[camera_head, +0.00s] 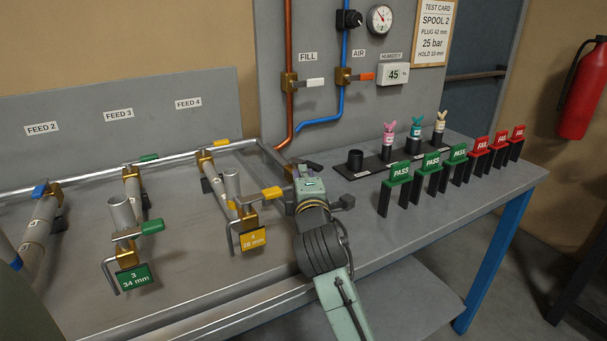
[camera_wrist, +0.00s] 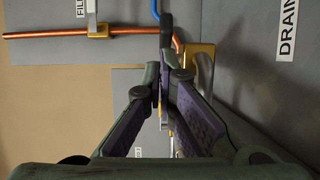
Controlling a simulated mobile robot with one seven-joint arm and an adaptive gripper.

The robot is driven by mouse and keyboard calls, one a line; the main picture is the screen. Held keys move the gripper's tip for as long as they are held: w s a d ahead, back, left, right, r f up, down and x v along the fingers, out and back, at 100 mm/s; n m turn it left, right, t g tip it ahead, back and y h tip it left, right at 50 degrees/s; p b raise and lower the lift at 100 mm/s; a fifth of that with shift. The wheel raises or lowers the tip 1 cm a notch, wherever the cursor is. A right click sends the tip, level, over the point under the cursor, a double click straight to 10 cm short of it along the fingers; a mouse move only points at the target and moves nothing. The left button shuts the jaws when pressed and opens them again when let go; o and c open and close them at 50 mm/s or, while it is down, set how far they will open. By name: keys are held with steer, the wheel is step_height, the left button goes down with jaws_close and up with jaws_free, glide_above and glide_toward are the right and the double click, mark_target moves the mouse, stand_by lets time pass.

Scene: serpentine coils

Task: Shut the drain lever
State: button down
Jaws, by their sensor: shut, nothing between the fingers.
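The DRAIN label (camera_wrist: 288,30) shows at the right edge of the wrist view, on the grey surface. A brass fitting (camera_wrist: 203,58) sits left of it, close beside my fingers and partly behind them. The drain lever itself I cannot clearly make out; my gripper hides that spot. My gripper (camera_wrist: 165,48) is shut with its fingers together and nothing held. In the head view my gripper (camera_head: 306,167) is low over the bench, near the back junction of the pipes and the foot of the copper pipe. Whether it touches the fitting I cannot tell.
The FILL valve (camera_head: 290,82) and AIR valve (camera_head: 343,76) are on the back panel. Feed pipes with a yellow lever (camera_head: 272,193) and a green lever (camera_head: 152,226) lie left. A dark plug rack (camera_head: 376,165) and PASS and FAIL tags (camera_head: 431,164) stand right.

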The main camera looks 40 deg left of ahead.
mark_target(315, 170)
steer(key=shift+w+d+n+g+y+b, duration=0.35)
steer(key=shift+w+n+g+y+b, duration=0.2)
steer(key=shift+n+g+y+b, duration=0.3)
steer(key=shift+w+d+f+n+g+y+b, duration=0.15)
steer(key=shift+w+d+n+g+y+b, duration=0.15)
steer(key=shift+w+n+g+y+b, duration=0.45)
steer(key=shift+w+d+g+b, duration=0.1)
steer(key=shift+w+g+b, duration=0.2)
steer(key=shift+b, duration=0.45)
steer(key=w+a+b, duration=0.1)
steer(key=w+b, duration=0.3)
steer(key=w, duration=0.2)
steer(key=shift+w+a, duration=0.1)
steer(key=shift+w, duration=0.05)
